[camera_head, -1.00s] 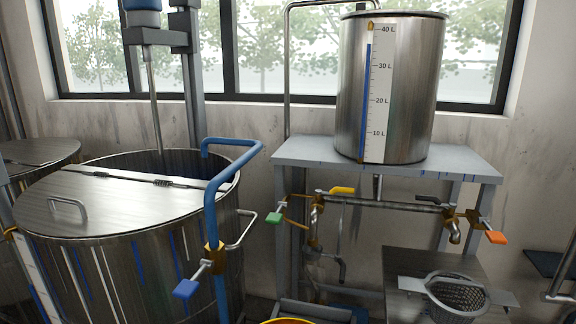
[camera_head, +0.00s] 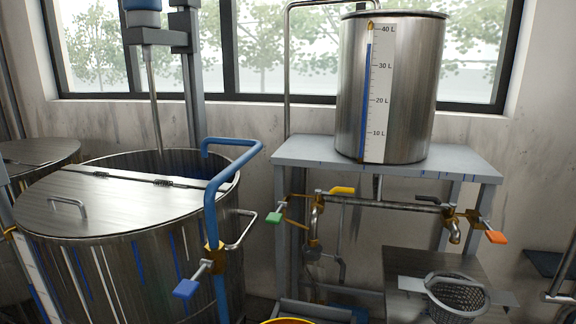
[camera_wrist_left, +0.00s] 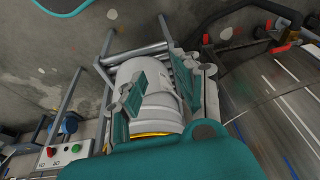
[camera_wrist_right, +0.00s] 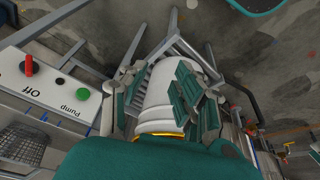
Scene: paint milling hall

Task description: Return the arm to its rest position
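Neither of my arms shows in the head view. My left gripper (camera_wrist_left: 156,85) shows in the left wrist view with its teal finger pads spread apart, and I see nothing held between them. My right gripper (camera_wrist_right: 160,88) shows in the right wrist view, also with its fingers apart and nothing visibly gripped. A pale ringed cylinder with a yellow band lies behind the fingers in both wrist views; I cannot tell whether it is part of me. The full pose of the arms is hidden.
A lidded steel vat (camera_head: 110,240) with a blue pipe (camera_head: 211,215) stands left. A graduated tank (camera_head: 415,90) stands on a grey stand (camera_head: 290,152) above coloured-handled valves. A mesh basket (camera_head: 458,298) is lower right. A pump switch box (camera_wrist_right: 45,90) shows in the right wrist view.

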